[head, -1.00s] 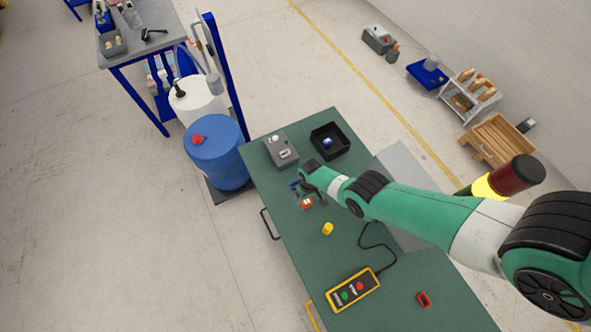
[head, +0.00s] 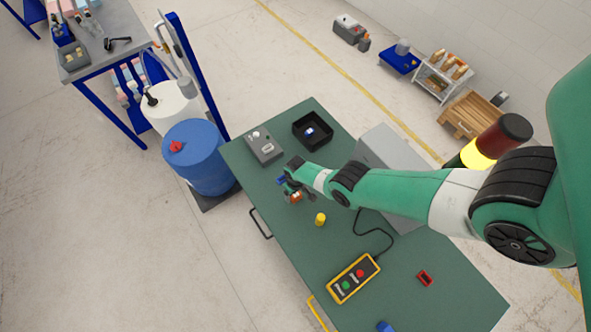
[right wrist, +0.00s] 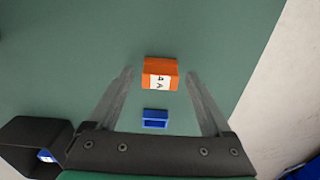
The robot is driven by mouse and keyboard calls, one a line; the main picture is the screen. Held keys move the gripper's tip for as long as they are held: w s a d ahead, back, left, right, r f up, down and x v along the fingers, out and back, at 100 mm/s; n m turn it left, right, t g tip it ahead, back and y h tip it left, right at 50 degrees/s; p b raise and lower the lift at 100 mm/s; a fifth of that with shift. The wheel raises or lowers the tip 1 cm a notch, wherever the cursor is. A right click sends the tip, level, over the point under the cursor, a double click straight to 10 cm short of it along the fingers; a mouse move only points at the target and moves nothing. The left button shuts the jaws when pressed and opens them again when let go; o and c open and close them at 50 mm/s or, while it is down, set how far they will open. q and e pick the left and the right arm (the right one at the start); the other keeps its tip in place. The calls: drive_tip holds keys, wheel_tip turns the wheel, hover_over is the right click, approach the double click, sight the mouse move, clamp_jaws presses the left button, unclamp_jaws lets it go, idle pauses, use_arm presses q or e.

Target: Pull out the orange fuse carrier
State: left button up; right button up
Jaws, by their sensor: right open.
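The orange fuse carrier (head: 296,197) is a small block with a white lettered label, seen low on the green table. In the right wrist view the carrier (right wrist: 160,66) lies between the tips of my right gripper (right wrist: 160,78). The jaws are open, with a gap on both sides of the carrier. A small blue block (right wrist: 155,118) sits between the fingers, nearer the palm; it also shows in the head view (head: 281,181). In the head view my right gripper (head: 292,190) partly covers the carrier. My left gripper is not in view.
On the green table (head: 300,255) are a grey device (head: 264,147), a black bin (head: 312,131) with a blue item inside, a yellow knob (head: 320,219), a yellow-framed button box (head: 353,279) with a cable, and a red part (head: 425,278). A blue drum (head: 198,155) stands left of the table.

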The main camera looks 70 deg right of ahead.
idle(0.6)
clamp_jaws()
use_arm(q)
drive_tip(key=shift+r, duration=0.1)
use_arm(e)
drive_tip(key=shift+r, duration=0.15)
